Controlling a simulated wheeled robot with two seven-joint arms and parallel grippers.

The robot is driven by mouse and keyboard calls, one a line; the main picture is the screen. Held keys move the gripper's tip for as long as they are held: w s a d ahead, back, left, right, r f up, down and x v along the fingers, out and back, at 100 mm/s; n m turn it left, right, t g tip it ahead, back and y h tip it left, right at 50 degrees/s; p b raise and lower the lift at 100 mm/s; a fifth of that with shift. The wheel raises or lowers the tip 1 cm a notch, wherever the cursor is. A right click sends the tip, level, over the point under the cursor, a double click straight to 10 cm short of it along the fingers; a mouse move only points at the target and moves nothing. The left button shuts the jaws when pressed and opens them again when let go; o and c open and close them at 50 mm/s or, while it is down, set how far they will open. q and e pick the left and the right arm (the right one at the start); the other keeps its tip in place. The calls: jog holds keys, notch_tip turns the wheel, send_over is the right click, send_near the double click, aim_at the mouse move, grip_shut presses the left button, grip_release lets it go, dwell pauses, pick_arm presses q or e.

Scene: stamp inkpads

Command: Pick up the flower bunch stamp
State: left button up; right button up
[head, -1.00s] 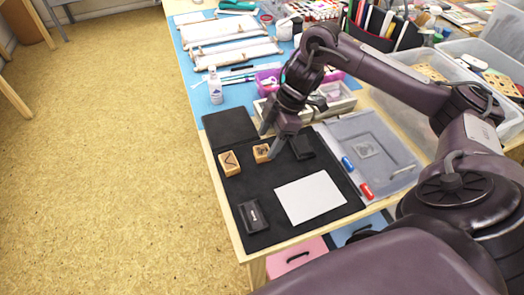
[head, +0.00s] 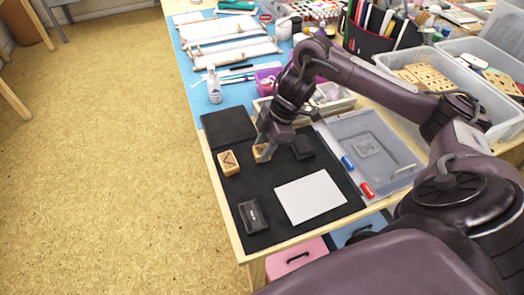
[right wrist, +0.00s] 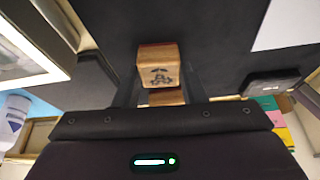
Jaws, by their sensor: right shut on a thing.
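The flower bunch stamp (head: 262,154) is a small wooden block on the black mat (head: 255,185). In the right wrist view the stamp (right wrist: 159,68) shows a dark flower print on its face and sits between my fingers. My right gripper (head: 267,146) is shut on it, reaching down from above; the stamp appears still at mat level. A second wooden stamp with a dark angled mark (head: 229,162) stands apart, just left of the gripper. My left gripper is not in view.
A black inkpad (head: 303,147) lies close to the right of the gripper, and another dark inkpad (head: 253,216) lies nearer the front. White paper (head: 310,197) lies on the mat. A clear plastic case (head: 388,150) with blue and red markers is at right.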

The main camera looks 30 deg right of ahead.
jog(key=shift+r, duration=0.1)
